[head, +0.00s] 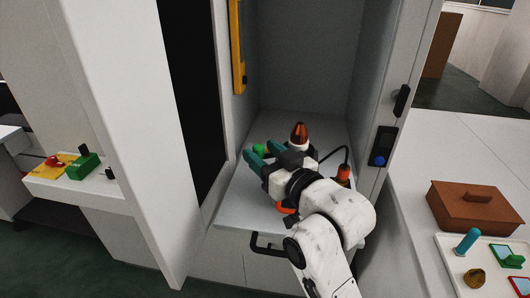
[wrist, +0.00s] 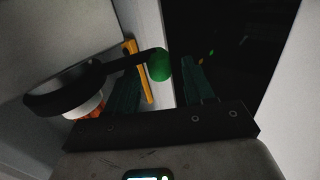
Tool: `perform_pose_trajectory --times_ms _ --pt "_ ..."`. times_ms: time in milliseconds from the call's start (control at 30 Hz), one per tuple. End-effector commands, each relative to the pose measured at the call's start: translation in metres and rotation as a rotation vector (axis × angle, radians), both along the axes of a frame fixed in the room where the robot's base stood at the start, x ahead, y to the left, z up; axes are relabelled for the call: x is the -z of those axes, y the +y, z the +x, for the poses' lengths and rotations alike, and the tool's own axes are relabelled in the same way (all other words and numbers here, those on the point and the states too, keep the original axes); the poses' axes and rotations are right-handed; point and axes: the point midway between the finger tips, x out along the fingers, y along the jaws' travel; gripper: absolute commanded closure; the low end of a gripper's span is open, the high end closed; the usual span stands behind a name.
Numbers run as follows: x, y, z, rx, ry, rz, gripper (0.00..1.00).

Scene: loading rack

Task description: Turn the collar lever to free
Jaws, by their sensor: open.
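In the wrist view the collar is a black ring (wrist: 70,90) at the left, with a lever arm (wrist: 122,66) running right to a green ball knob (wrist: 159,64). The green knob also shows in the head view (head: 258,150), close to the fingertips. My gripper (wrist: 157,72) has teal fingers standing apart, one on each side of the knob. In the head view my gripper (head: 261,154) reaches into the bay from the front right. I cannot tell whether a finger touches the knob. My gripper hides most of the collar in the head view.
A copper-tipped white part (head: 299,136) stands behind my gripper on the grey shelf (head: 240,205). An orange part with a black cable (head: 343,173) is at the right. A yellow bar (head: 238,48) hangs on the left wall. A black handle (head: 265,245) is at the shelf's front.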

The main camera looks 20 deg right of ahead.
Motion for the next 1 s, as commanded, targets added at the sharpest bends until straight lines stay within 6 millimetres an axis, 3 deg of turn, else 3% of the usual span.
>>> perform_pose_trajectory --times_ms 167,733,1000 --pt "0.0001 0.0 -0.0001 0.0 0.0 0.0 0.47" --pt "0.0002 -0.0003 -0.0003 0.0 0.0 0.0 1.0" --pt "0.0002 -0.0003 -0.0003 0.0 0.0 0.0 1.0"
